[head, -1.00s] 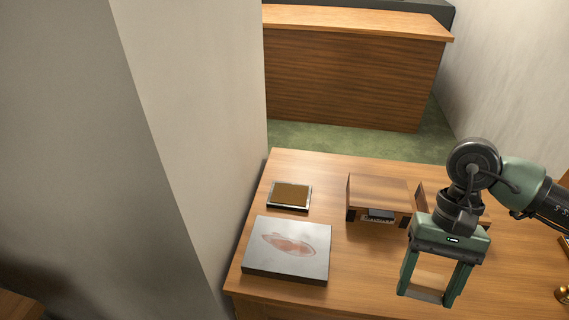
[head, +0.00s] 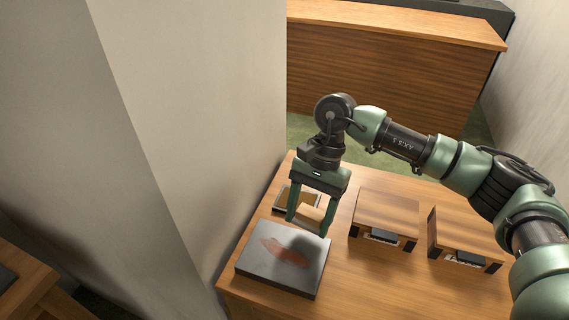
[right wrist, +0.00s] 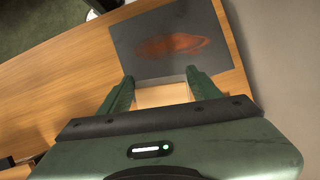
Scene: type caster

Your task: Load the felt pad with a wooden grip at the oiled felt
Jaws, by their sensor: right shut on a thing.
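My right gripper (head: 308,226) is shut on the felt pad with a wooden grip (head: 308,214), a pale wooden block between its fingers. It also shows in the right wrist view (right wrist: 162,96). The pad's underside is hidden. The oiled felt, a small brown pad in a light-rimmed shallow tray (head: 280,200), lies at the table's back left, partly hidden behind my gripper. My gripper is over the area between that tray and a grey slab with a reddish smear (head: 266,270); the height gap is hard to tell. My left gripper is not in view.
Two wooden boxes with dark fronts (head: 388,212) (head: 462,232) stand right of the slab on the wooden table (head: 370,285). A pale wall (head: 200,130) rises close on the left. A wooden counter (head: 390,75) stands behind.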

